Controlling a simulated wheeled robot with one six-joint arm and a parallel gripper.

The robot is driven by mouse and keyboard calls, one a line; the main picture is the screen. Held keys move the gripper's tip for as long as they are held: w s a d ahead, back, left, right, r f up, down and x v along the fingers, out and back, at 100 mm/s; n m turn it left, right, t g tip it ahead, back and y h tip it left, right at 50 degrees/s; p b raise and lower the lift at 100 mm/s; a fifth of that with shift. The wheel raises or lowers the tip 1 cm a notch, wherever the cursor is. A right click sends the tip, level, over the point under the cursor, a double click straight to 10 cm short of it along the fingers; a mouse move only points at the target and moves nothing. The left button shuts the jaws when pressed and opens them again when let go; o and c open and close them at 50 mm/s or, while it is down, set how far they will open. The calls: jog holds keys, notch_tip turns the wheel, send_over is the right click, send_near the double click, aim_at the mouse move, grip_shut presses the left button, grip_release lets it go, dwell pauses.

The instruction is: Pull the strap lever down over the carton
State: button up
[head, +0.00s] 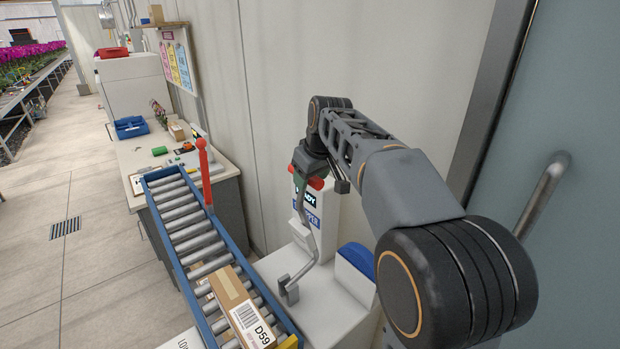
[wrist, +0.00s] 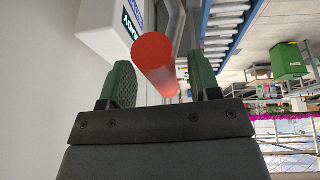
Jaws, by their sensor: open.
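The strap lever (head: 307,222) is a bent grey bar with a red grip (head: 317,183) at its top end, standing raised beside the white strapping machine (head: 326,212). In the wrist view the red grip (wrist: 155,62) lies between my two green finger pads. The brown carton (head: 234,291), labelled D59, lies on the roller conveyor, below and left of the lever.
The blue-railed roller conveyor (head: 191,223) runs from the bench towards me, with a red post (head: 204,172) at its right rail. A blue round part (head: 356,262) sits right of the lever's base. The wall is close behind the machine. The floor at left is clear.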

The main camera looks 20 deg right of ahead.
jog(key=shift+w+f, duration=0.25)
jog(key=shift+f, duration=0.35)
grip_shut()
